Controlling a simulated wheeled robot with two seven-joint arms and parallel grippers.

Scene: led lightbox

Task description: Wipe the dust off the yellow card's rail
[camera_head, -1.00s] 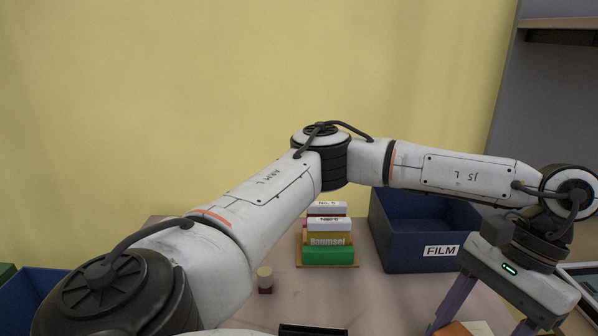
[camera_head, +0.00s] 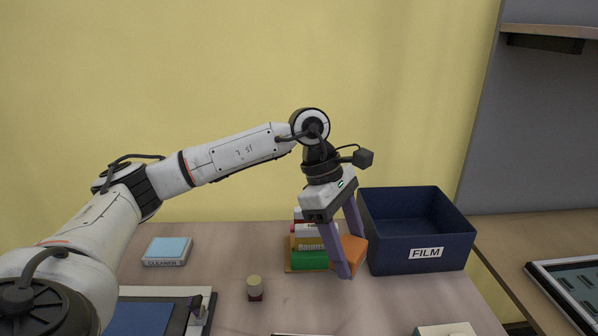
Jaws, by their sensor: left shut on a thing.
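My left gripper (camera_head: 350,256), with purple fingers pointing down, is shut on an orange block (camera_head: 353,248). It holds the block in front of the right side of a small stack of boxes and left of the FILM bin. Whether the block touches the table or the stack I cannot tell. The near finger hides part of the block and of the stack. I cannot make out a yellow card, its rail or dust in this view. My right gripper is not in view.
The box stack (camera_head: 308,262) has a green front. A navy FILM bin (camera_head: 424,253) stands right of it. A cleaner box (camera_head: 167,251), a small capped bottle (camera_head: 255,288) and a blue-topped panel (camera_head: 139,318) are at left. A tray (camera_head: 570,290) lies far right.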

